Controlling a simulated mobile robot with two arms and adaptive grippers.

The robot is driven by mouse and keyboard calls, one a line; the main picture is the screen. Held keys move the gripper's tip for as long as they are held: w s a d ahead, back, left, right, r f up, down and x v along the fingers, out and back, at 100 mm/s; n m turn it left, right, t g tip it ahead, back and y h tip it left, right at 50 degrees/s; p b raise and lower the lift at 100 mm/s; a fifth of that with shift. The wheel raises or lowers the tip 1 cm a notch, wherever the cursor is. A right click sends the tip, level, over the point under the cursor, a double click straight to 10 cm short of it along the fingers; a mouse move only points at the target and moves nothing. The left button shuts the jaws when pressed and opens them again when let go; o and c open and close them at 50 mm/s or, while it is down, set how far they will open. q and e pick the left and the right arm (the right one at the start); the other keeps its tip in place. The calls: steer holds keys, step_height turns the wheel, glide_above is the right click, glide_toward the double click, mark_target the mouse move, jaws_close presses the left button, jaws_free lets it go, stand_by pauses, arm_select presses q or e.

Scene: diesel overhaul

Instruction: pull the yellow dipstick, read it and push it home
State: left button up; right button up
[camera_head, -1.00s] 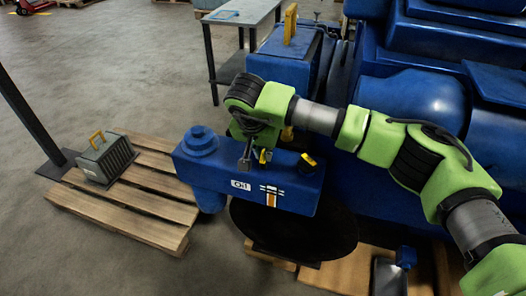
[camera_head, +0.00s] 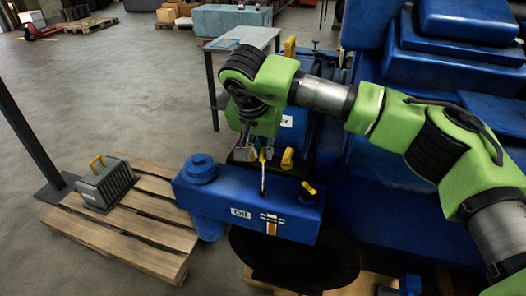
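The yellow dipstick (camera_head: 263,157) shows its small yellow handle between the fingers of my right gripper (camera_head: 256,153). Its thin dark rod runs down from the handle to the top of the blue oil housing (camera_head: 220,205), so it stands partly drawn out, roughly upright. The rod's lower end is hidden in the housing, and no oil mark can be read. My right gripper appears shut on the handle, with its palm above. A white "Oil" label (camera_head: 241,213) and a striped gauge label (camera_head: 271,224) are on the housing front. My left gripper is not in view.
A yellow-and-black cap (camera_head: 308,188) sits on the housing's right end, and a yellow knob (camera_head: 287,158) stands behind. A pallet (camera_head: 120,245) carrying a grey box (camera_head: 105,182) lies to the left. The blue engine (camera_head: 425,80) fills the right; open floor lies left.

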steer(key=o, duration=0.4)
steer(key=v, duration=1.2)
